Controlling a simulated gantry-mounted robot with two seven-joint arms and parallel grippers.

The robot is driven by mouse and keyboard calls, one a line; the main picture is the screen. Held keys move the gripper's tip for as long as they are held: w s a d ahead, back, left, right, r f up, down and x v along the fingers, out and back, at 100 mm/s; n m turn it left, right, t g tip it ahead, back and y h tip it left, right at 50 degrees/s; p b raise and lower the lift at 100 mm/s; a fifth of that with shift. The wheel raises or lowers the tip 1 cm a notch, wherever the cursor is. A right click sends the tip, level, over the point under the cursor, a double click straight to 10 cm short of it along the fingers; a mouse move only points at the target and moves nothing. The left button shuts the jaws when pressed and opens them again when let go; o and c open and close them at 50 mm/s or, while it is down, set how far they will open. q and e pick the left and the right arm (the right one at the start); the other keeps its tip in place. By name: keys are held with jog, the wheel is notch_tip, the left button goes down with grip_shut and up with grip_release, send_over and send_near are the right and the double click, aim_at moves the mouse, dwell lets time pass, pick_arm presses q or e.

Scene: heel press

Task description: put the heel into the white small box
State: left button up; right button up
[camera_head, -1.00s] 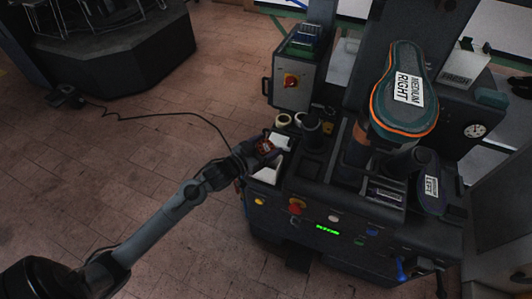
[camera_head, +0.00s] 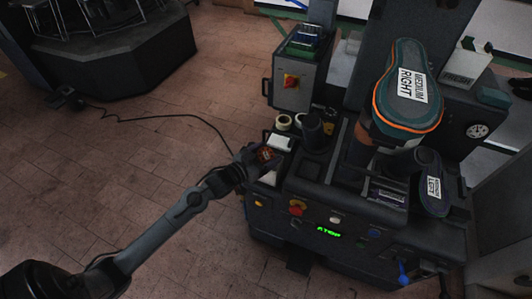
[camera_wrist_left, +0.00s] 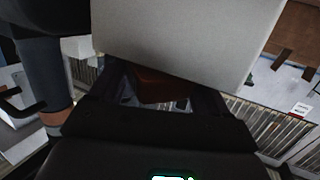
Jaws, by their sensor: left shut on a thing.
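My left gripper (camera_head: 262,157) is at the left front edge of the machine, shut on a small reddish-brown heel (camera_head: 267,154). In the left wrist view the brown heel (camera_wrist_left: 155,86) shows between the dark fingers (camera_wrist_left: 155,98). The white small box (camera_head: 279,141) is partly hidden by the gripper; white shows behind and below it. The gripper is over or beside the box; I cannot tell whether the heel is inside. A large pale panel covers the upper middle of the wrist view. My right gripper is not in view.
The press holds a large sole marked "MEDIUM RIGHT" (camera_head: 408,88), with a "LEFT" sole (camera_head: 432,185) lower right. A tape roll (camera_head: 284,122) and a dark cup (camera_head: 312,130) stand close behind the box. A control box (camera_head: 295,80) rises behind. Open floor lies left.

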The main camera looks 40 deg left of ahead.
pick_arm(q)
jog(key=o, duration=1)
jog(key=shift+r, duration=0.45)
jog(key=shift+s+r, duration=0.25)
jog(key=s+a+r+p, duration=0.15)
jog(key=s+p, duration=0.25)
jog(key=s, duration=0.6)
jog(key=s+d+f+g, duration=0.2)
jog(key=s+d+g, duration=0.2)
jog(key=s+d, duration=0.1)
jog(key=s+d+f+g+y, duration=0.1)
jog(key=s+d+f+g, duration=0.1)
jog(key=s+d+g, duration=0.2)
jog(key=s+d+f+g, duration=0.2)
jog(key=s+d+g, duration=0.2)
jog(key=s, duration=0.6)
jog(key=shift+d+m+g, duration=0.3)
jog(key=shift+d+m, duration=0.1)
jog(key=shift+d, duration=0.6)
